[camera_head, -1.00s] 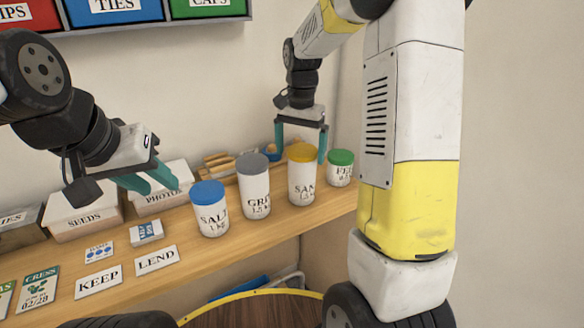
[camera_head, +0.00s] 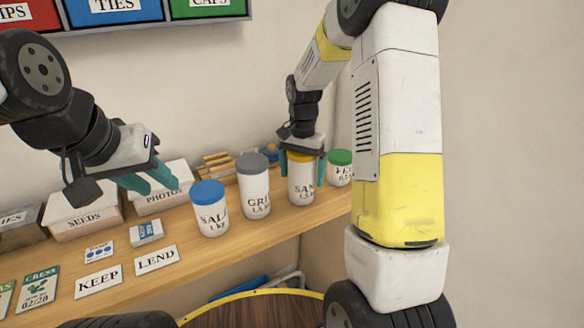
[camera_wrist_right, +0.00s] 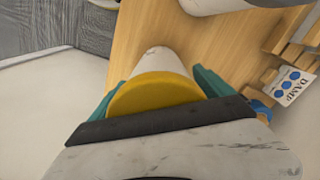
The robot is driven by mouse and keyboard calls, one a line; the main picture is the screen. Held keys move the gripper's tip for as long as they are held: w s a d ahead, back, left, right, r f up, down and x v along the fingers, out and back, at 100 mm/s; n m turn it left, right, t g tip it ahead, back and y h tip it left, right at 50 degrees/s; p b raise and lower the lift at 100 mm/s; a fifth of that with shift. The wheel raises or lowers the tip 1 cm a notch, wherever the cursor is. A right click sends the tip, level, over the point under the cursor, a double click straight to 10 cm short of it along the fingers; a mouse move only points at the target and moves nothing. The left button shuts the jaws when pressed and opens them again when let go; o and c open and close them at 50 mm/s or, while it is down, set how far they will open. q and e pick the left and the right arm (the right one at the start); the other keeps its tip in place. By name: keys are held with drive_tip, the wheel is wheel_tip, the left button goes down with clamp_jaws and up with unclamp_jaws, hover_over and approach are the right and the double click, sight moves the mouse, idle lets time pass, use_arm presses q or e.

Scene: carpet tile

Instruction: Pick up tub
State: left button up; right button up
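The white SAND tub (camera_head: 301,187) with a yellow lid stands upright on the wooden shelf. My right gripper (camera_head: 302,168) points down over it, its teal fingers on either side of the lid. The right wrist view shows the yellow lid (camera_wrist_right: 155,94) between the fingers, which look open and close to its sides; I cannot tell contact. White tubs with a blue lid (camera_head: 210,210), a grey lid (camera_head: 255,190) and a green lid (camera_head: 341,170) stand alongside. My left gripper (camera_head: 160,184) is open and empty above the shelf by the PHOTOS box.
The shelf (camera_head: 195,247) also bears SEEDS (camera_head: 85,220) and PHOTOS (camera_head: 160,200) boxes, KEEP (camera_head: 99,281) and LEND (camera_head: 156,260) cards and a CRESS packet (camera_head: 38,288). The grey-lidded and green-lidded tubs stand close to either side of my right gripper.

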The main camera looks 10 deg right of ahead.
drive_tip(key=c, duration=1.8)
drive_tip(key=shift+r, duration=0.15)
clamp_jaws()
drive_tip(key=shift+w+r, duration=0.1)
